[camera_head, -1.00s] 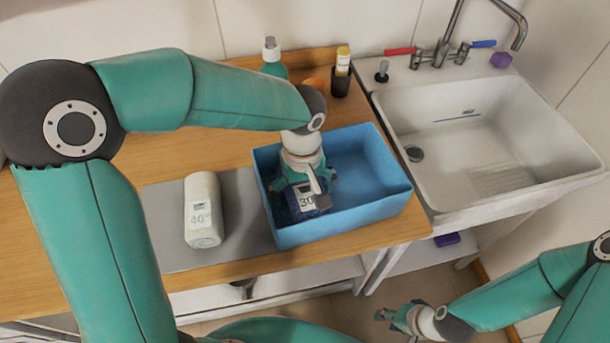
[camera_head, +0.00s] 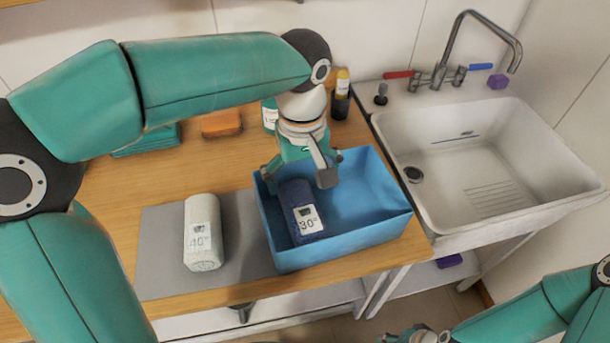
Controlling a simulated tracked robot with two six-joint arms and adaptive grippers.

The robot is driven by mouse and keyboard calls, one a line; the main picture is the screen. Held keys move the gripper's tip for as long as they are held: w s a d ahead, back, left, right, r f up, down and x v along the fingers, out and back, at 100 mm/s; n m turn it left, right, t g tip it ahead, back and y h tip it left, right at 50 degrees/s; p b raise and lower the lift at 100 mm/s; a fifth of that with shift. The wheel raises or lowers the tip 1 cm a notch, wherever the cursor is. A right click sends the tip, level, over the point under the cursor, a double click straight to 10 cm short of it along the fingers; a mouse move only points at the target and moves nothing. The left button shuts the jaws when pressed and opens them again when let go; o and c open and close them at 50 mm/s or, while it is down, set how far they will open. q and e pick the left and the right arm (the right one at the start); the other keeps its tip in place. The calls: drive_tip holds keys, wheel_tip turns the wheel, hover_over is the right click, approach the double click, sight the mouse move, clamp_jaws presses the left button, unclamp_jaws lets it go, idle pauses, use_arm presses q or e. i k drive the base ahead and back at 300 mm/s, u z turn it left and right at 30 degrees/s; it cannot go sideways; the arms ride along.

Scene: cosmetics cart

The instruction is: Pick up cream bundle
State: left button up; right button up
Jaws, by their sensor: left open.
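The cream bundle (camera_head: 203,228) is a rolled cloth with a label reading 40°. It lies on the grey mat (camera_head: 156,270) on the wooden counter, left of the blue bin (camera_head: 345,250). A dark navy bundle (camera_head: 302,208) with a 30° label lies in the left part of the blue bin. My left gripper (camera_head: 302,170) is open above the bin, over the far end of the navy bundle and apart from the cream bundle. My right gripper (camera_head: 400,337) is at the bottom edge, mostly cut off, so its jaws are unclear.
A sink (camera_head: 490,150) with a tap stands to the right. At the back of the counter are an orange block (camera_head: 221,123), green cloths (camera_head: 148,138) and a dark bottle (camera_head: 341,98). The counter left of the mat is partly behind my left arm.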

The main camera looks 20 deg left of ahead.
sight(203, 246)
drive_tip(key=k, duration=1)
